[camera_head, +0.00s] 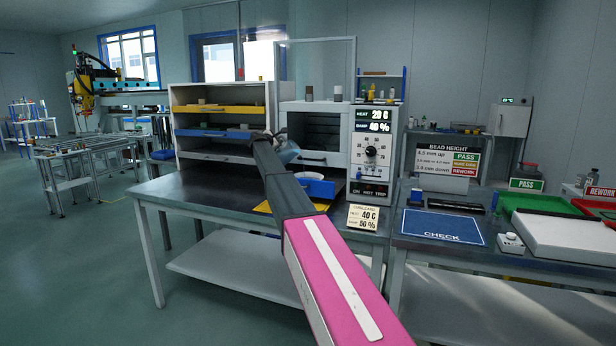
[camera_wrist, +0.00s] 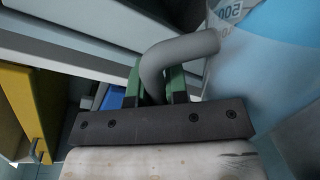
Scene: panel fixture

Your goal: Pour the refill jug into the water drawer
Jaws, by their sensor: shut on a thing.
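In the wrist view my gripper (camera_wrist: 156,84) is shut on the thick grey curved handle of the refill jug (camera_wrist: 268,60), with a green pad on each side. The jug is translucent with blue showing inside, and part of a printed scale reads 500. In the head view the jug (camera_head: 288,152) is small and partly hidden by my arm, in front of the test chamber; its tilt is hard to tell. A blue open drawer (camera_head: 318,188), which looks like the water drawer, sticks out below the chamber, just beneath and right of the jug. My arm hides its left part.
A rack with yellow (camera_head: 198,108) and blue (camera_head: 212,133) shelves stands left of the chamber. The control panel (camera_head: 374,145) is on the right. A card (camera_head: 362,217) stands at the bench's front edge. The left part of the dark bench (camera_head: 185,188) is clear.

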